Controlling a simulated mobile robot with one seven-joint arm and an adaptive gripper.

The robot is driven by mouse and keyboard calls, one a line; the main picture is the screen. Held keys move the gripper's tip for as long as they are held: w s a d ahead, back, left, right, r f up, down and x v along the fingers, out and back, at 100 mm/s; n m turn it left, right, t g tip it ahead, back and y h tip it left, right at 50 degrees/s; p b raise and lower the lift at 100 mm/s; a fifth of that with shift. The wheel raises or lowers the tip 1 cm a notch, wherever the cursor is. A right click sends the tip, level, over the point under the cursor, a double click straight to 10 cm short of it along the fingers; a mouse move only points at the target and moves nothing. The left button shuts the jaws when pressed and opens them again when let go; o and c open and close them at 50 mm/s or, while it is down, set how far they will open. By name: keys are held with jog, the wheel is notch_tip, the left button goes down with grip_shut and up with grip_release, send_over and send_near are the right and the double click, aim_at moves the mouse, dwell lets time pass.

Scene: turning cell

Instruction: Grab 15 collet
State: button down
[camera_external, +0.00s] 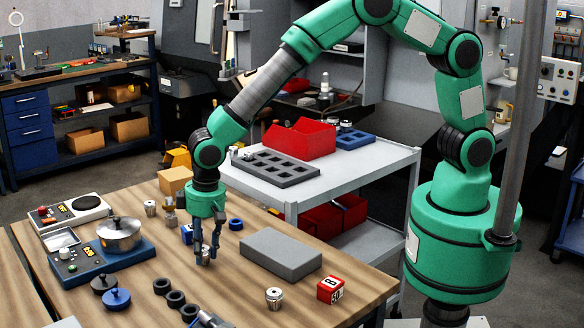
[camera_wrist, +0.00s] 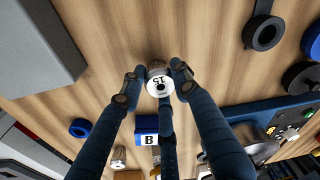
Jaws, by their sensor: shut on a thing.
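The 15 collet (camera_wrist: 159,87) is a small silver piece with "15" in dark print on its pale round face. In the wrist view it sits between the fingertips. My gripper (camera_wrist: 157,84) has blue fingers closed around it, with another finger below. In the external view my gripper (camera_external: 206,252) points straight down at the wooden table, and the collet is small and partly hidden between the fingertips. It is at or just above the table top; I cannot tell which. Other silver collets stand at the left (camera_external: 150,208) and near the front (camera_external: 274,297).
A grey block (camera_external: 281,253) lies right of my gripper, with a red box (camera_external: 330,290) in front. Black rings (camera_external: 176,299) lie at the front left. A blue-based device with a metal pot (camera_external: 119,235) stands left. Blue block B (camera_wrist: 147,139) is close by.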

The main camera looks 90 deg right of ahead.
notch_tip(320, 180, up, 10)
jog(key=shift+f+p, duration=0.1)
jog(key=shift+p, duration=0.65)
